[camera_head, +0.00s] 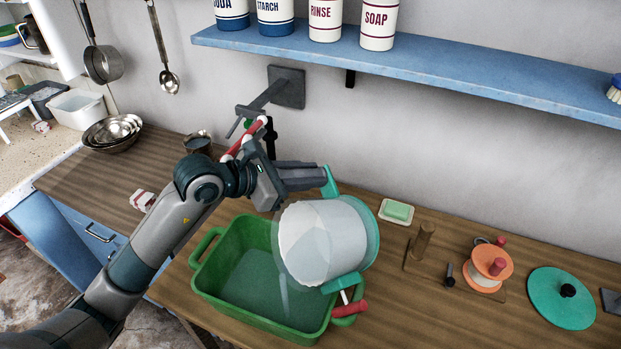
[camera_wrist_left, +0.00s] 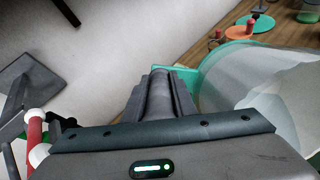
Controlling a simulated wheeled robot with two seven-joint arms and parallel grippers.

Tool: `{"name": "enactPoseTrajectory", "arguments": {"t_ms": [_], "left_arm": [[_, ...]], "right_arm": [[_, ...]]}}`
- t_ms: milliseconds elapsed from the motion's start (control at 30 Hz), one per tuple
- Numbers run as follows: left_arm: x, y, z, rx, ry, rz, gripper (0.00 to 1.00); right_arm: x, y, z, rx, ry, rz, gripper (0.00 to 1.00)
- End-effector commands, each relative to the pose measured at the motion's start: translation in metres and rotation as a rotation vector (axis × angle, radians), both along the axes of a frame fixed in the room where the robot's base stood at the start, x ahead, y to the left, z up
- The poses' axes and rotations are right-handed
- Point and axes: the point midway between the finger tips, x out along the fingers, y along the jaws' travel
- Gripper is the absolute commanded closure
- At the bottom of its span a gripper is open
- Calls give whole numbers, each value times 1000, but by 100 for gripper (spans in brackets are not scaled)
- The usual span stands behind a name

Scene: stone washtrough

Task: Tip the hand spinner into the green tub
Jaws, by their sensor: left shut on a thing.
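The hand spinner (camera_head: 325,240), a clear drum with a teal base and teal lugs, is tilted on its side above the right part of the green tub (camera_head: 205,285). Its mouth faces left over the tub. A faint clear streak hangs from the mouth down into the tub. My left gripper (camera_head: 322,179) is shut on the spinner's upper teal lug. In the left wrist view the fingers (camera_wrist_left: 160,80) meet the teal lug, with the clear drum (camera_wrist_left: 265,85) to the right. My right gripper is not in view.
A teal lid (camera_head: 562,298), an orange reel (camera_head: 487,265), a wooden post (camera_head: 423,242) and a soap dish (camera_head: 397,212) stand to the right. A wall tap (camera_head: 265,97) is behind my left arm. A blue shelf (camera_head: 440,70) runs above. A red-handled piece (camera_head: 350,308) shows by the tub's right end.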

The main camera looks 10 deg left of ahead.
Motion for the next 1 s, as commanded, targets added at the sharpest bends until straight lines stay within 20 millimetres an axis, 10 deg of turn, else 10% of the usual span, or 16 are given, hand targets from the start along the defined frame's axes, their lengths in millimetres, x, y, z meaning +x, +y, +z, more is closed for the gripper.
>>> {"name": "enactPoseTrajectory", "arguments": {"t_ms": [1000], "left_arm": [[-9, 8, 7, -91, -84, 2, 100]], "right_arm": [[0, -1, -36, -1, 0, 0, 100]]}}
